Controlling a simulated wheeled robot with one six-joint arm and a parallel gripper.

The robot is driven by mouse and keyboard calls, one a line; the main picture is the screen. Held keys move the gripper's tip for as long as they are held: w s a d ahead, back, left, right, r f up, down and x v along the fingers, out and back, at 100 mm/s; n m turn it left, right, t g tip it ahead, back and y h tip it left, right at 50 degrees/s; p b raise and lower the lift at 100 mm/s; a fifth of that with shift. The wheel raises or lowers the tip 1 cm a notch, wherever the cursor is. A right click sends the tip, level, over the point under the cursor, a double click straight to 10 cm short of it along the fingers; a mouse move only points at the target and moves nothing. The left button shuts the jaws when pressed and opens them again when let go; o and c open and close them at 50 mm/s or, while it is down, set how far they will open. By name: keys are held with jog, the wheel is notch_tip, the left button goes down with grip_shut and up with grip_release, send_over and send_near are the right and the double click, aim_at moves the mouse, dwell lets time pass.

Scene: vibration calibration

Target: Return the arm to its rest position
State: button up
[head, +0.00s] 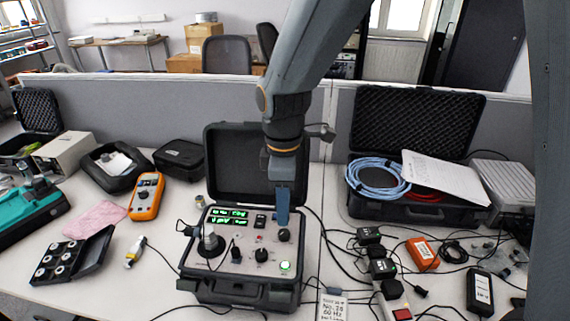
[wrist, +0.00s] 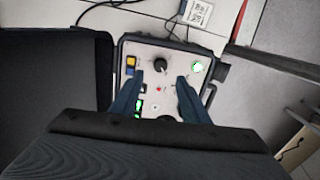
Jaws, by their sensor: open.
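My arm reaches down from the top of the head view, with my gripper (head: 282,215) over the right part of the calibrator's panel (head: 235,262). In the wrist view my gripper (wrist: 160,88) has its two blue fingers apart, with nothing between them. A black knob (wrist: 160,66) on the panel shows just beyond and between the fingertips. I cannot tell the exact height of the fingertips above the panel. The calibrator sits in an open black case (head: 240,290) with its lid raised behind. Green displays and a lit green button (head: 285,266) show on the panel.
An orange multimeter (head: 146,196), a pink cloth (head: 101,217) and a black box of round parts (head: 68,262) lie to the left. An open case with blue cable (head: 376,176), an orange device (head: 422,253) and loose cables lie to the right. A grey partition (head: 150,102) stands behind the table.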

jog(key=s+d+f+m+b, duration=0.1)
jog(key=s+d+m, duration=0.1)
jog(key=d+m, duration=0.6)
jog(key=s+d+f+m+t+b, duration=0.1)
jog(key=s+d+m, duration=0.2)
jog(key=d+m, duration=0.6)
jog(key=d, duration=0.3)
jog(key=shift+s+f, duration=0.2)
jog(key=shift+d, duration=0.1)
dwell(1.3)
